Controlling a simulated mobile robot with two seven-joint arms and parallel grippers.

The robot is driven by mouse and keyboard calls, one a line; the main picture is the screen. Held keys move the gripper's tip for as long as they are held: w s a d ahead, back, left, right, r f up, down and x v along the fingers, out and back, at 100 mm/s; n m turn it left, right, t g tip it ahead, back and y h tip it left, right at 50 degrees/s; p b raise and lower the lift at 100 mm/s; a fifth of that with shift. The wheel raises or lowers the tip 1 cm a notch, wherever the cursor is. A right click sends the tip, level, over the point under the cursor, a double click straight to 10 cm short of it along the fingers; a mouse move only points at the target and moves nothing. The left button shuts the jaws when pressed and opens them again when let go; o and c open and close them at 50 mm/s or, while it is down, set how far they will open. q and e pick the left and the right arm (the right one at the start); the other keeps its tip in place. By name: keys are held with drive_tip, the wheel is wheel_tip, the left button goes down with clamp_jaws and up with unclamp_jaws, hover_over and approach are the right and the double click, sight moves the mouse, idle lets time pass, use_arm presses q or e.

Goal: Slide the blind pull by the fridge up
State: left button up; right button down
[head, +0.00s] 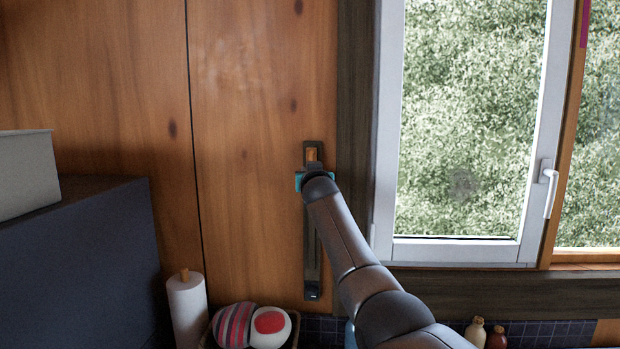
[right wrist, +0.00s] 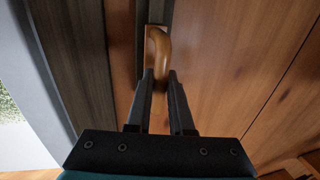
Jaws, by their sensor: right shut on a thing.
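The blind pull is a small orange-brown wooden handle (head: 312,154) on a dark vertical track (head: 312,265) fixed to the timber wall, left of the window. It sits near the upper end of the track, with most of the track below it. My right gripper (head: 313,168) is at the handle, its arm reaching up from the lower right and hiding part of the track. In the right wrist view the curved handle (right wrist: 157,45) stands out from the wall, and the two dark fingers of my right gripper (right wrist: 160,82) are shut on its near end. My left gripper is not in view.
A window with a white frame (head: 385,130) and a handle (head: 549,190) is to the right. The dark fridge (head: 80,260) with a pale box (head: 22,172) on top is at left. Below are a paper roll (head: 187,308), striped round items (head: 234,325) and small bottles (head: 475,332).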

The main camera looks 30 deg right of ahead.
drive_tip(key=shift+r, duration=0.55)
drive_tip(key=c, duration=1.2)
unclamp_jaws()
drive_tip(key=o, duration=0.4)
drive_tip(key=shift+f, duration=0.3)
drive_tip(key=shift+s, duration=0.15)
drive_tip(key=b+v, duration=0.4)
drive_tip(key=v, duration=1.1)
